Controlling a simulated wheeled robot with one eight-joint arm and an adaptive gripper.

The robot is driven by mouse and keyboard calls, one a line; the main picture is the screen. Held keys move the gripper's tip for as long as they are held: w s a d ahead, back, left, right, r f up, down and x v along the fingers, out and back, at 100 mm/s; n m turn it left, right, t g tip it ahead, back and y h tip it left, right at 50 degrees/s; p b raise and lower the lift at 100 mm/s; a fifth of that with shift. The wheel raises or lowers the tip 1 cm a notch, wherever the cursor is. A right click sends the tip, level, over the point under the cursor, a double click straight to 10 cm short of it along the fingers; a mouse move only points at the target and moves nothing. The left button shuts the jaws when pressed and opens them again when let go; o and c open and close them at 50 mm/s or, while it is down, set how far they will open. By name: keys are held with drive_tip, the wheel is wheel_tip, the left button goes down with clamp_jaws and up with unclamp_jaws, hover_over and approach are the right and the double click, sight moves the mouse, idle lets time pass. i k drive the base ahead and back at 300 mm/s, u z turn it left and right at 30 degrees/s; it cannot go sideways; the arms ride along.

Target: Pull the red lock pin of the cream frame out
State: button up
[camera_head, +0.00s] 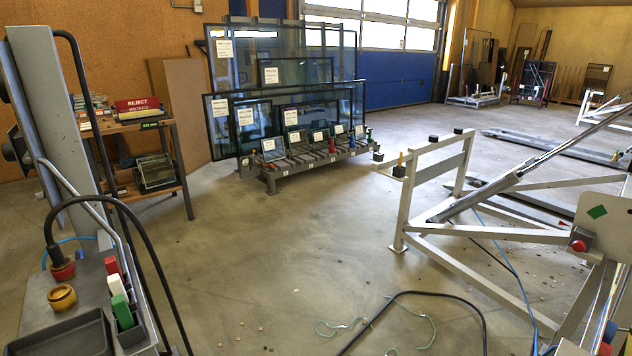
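The cream frame (484,233) stands on the floor at the right, with a slanted grey cylinder (480,200) across it. A red round knob (578,246), which looks like the lock pin, sits at the lower left edge of a cream plate (612,225) with a green diamond mark. I cannot tell how deep the pin sits. A second red piece (604,349) shows at the bottom right edge, partly cut off. The right end of the frame runs out of the picture. My gripper is not in view.
A grey column and bench (70,318) with a yellow ring and coloured blocks stand at the left. A black hose (425,294) and green cord (340,326) lie on the floor in front. A glass rack (300,160) stands behind. The middle floor is mostly open.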

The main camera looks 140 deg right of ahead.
sight(578, 246)
drive_tip(key=u, duration=0.1)
drive_tip(key=k, duration=2.25)
drive_tip(key=u, duration=0.6)
drive_tip(key=k, duration=1.1)
drive_tip(key=u, duration=2.15)
